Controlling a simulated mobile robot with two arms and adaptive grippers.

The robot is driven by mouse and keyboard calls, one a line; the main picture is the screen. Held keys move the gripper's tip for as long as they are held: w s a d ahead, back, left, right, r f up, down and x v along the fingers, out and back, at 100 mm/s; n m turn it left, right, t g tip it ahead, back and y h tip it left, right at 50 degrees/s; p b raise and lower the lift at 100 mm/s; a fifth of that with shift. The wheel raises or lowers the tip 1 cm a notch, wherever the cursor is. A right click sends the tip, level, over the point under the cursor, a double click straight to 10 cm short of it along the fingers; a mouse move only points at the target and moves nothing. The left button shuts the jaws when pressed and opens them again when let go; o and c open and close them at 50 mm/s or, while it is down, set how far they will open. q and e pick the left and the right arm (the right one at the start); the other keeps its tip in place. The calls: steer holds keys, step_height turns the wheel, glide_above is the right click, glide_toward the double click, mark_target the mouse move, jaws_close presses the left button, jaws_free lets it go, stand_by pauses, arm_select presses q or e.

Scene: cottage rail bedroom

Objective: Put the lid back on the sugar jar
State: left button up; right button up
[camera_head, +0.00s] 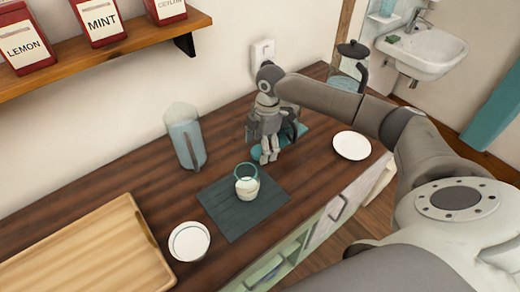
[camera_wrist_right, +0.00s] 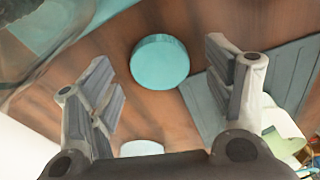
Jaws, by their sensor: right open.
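The sugar jar (camera_head: 247,187) stands upright and uncovered on a dark mat (camera_head: 232,218), with a teal rim and pale contents. A round teal lid (camera_wrist_right: 160,62) lies on the wooden counter in the right wrist view. My right gripper (camera_head: 266,155) points down just behind the jar. Its fingers (camera_wrist_right: 168,95) are spread wide with nothing between them, and the lid shows beyond the gap. My left gripper is not in view.
A clear pitcher (camera_head: 185,138) stands left of my gripper. A wooden tray (camera_head: 140,228) and a white bowl (camera_head: 190,242) are at the left front. A white plate (camera_head: 351,146) lies at right; a glass kettle (camera_head: 352,62) stands behind. A shelf (camera_head: 110,55) holds red tins.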

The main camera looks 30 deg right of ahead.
steer(key=shift+f, duration=0.35)
steer(key=c, duration=0.8)
steer(key=shift+r, duration=0.15)
